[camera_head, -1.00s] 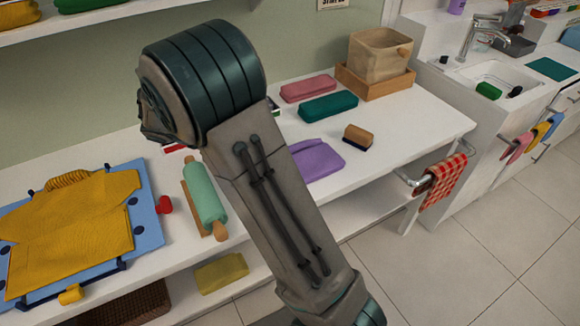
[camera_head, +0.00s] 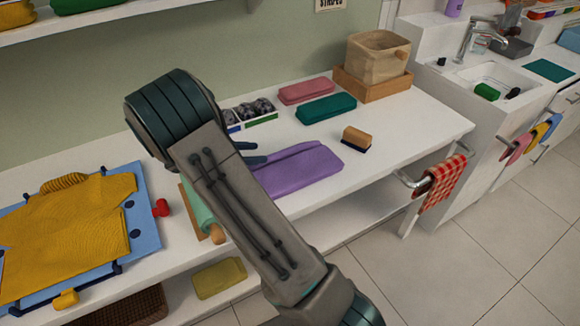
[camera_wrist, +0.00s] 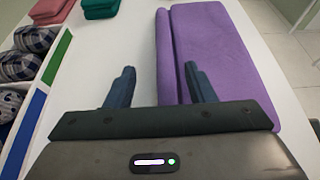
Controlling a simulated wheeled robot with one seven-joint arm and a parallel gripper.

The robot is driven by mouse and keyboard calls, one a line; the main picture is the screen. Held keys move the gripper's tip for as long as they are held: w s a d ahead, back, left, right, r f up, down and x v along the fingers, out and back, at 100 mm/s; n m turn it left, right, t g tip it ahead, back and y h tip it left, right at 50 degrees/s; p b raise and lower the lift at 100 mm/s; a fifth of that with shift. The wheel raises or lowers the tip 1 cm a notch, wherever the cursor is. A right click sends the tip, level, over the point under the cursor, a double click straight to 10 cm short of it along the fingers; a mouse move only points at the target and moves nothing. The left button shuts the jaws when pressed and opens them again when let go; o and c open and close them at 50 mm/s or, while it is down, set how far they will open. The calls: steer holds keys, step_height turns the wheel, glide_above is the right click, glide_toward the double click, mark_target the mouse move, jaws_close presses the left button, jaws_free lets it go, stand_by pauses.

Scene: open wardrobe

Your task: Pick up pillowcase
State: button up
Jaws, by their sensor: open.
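The pillowcase looks to be the folded purple cloth (camera_head: 298,172) lying flat on the white table, right of my arm in the head view. In the wrist view the purple cloth (camera_wrist: 225,55) fills the upper middle and right, its long fold running away from me. My gripper (camera_wrist: 158,85) is open and empty, with two dark blue fingers apart. The right finger overlaps the cloth's left part in the picture; the left finger is over bare white table. In the head view my arm hides most of the gripper; a fingertip shows beside the cloth. I cannot tell whether it touches.
A divided box of dark patterned rolls (camera_head: 250,112) stands behind the cloth. Teal (camera_head: 327,107) and pink (camera_head: 306,90) folded cloths, a brush (camera_head: 356,138) and a beige bin (camera_head: 378,55) are further back and right. The table's front right is clear.

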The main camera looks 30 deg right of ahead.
mark_target(275, 154)
steer(key=x, duration=0.5)
steer(key=shift+s+d+f, duration=0.1)
steer(key=shift+s+d, duration=0.05)
steer(key=shift+s, duration=0.1)
jaws_close()
